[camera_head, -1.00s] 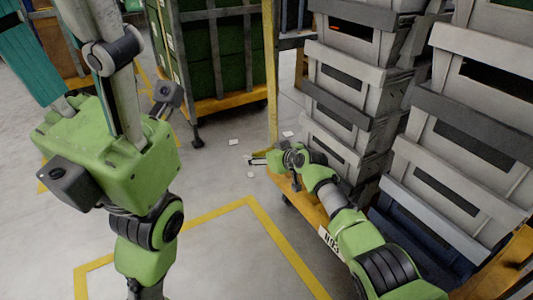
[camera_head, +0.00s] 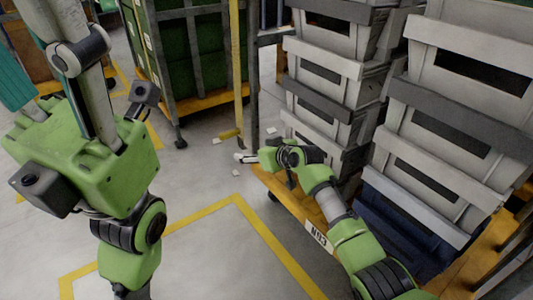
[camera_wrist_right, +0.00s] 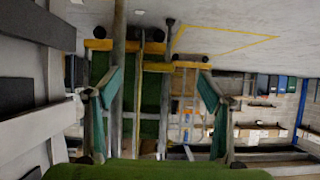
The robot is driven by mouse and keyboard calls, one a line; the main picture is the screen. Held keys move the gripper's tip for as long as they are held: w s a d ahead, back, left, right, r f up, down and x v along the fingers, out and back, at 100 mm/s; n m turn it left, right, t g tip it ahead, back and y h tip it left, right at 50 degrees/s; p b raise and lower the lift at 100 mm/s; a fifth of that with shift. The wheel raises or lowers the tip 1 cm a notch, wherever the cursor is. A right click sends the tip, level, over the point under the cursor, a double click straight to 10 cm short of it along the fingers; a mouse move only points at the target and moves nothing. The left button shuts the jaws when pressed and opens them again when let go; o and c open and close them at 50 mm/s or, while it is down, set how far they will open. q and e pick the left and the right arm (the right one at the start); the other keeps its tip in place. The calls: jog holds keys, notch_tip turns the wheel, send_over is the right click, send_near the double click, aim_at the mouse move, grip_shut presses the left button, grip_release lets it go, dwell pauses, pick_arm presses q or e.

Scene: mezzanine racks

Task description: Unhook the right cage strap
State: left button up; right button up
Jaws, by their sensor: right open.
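A yellow strap (camera_head: 236,70) hangs nearly straight down beside a grey upright post (camera_head: 253,90) of the right cage. A short yellow piece (camera_head: 230,134) shows at its lower end. My right gripper (camera_head: 243,158) is low by the front corner of the stacked-tote cart, just below the strap's end and apart from it in the picture. In the right wrist view its teal fingers (camera_wrist_right: 158,95) are spread with nothing held.
Grey totes (camera_head: 335,70) stand stacked on a yellow cart (camera_head: 290,205) at right. A cage with green crates (camera_head: 190,60) stands behind on a yellow base. White scraps (camera_head: 235,173) lie on the floor. Open floor with yellow lines (camera_head: 200,215) lies in front.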

jog(key=v, duration=0.7)
jog(key=shift+s+r, duration=0.2)
jog(key=shift+s, duration=0.1)
jog(key=shift+d, duration=0.1)
